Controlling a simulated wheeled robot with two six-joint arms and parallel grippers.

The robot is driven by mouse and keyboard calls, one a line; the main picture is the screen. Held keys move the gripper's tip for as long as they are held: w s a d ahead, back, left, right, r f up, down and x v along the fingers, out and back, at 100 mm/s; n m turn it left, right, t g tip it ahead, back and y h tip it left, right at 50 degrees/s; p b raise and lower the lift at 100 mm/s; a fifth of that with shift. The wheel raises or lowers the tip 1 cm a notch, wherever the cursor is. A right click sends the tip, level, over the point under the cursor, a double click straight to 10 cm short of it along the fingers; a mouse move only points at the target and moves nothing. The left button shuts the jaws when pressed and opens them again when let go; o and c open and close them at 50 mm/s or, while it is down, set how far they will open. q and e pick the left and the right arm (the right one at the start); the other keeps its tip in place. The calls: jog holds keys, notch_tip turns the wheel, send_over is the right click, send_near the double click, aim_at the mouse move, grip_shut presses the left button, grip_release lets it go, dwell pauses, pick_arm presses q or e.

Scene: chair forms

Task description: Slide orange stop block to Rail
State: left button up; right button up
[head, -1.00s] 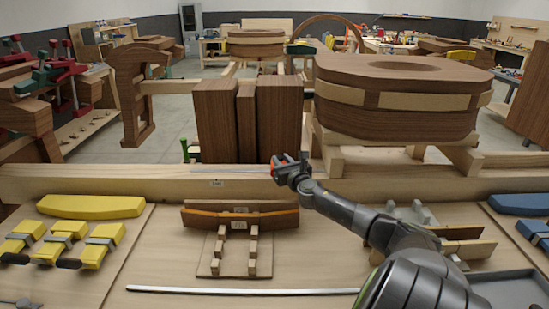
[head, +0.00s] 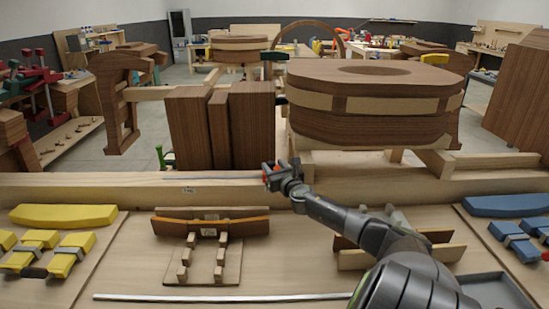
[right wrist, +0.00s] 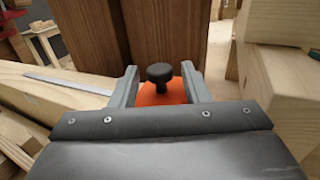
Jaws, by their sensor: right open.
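The orange stop block (right wrist: 150,95) with a black knob (right wrist: 160,73) on top sits between the two fingers of my right gripper (right wrist: 161,88) in the right wrist view. The fingers are apart on either side of it; I see no firm grip. In the head view my right gripper (head: 276,176) is over the long wooden beam, and a bit of the orange block (head: 267,169) shows there. The rail is a thin metal strip (head: 215,178) lying along the beam, left of the gripper; it also shows in the right wrist view (right wrist: 68,83). My left gripper is out of view.
Dark wooden panels (head: 220,125) stand just behind the beam (head: 110,185). A large curved wooden seat form (head: 375,105) is behind and right of my gripper. In front lie yellow clamps (head: 40,248), a brown form with pegs (head: 212,225) and a long metal bar (head: 220,297).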

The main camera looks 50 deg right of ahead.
jog(key=shift+o, duration=0.2)
jog(key=shift+s+a, duration=0.25)
jog(key=shift+s, duration=0.25)
jog(key=b+v, duration=0.1)
jog(key=v, duration=1.5)
jog(key=shift+s, duration=0.15)
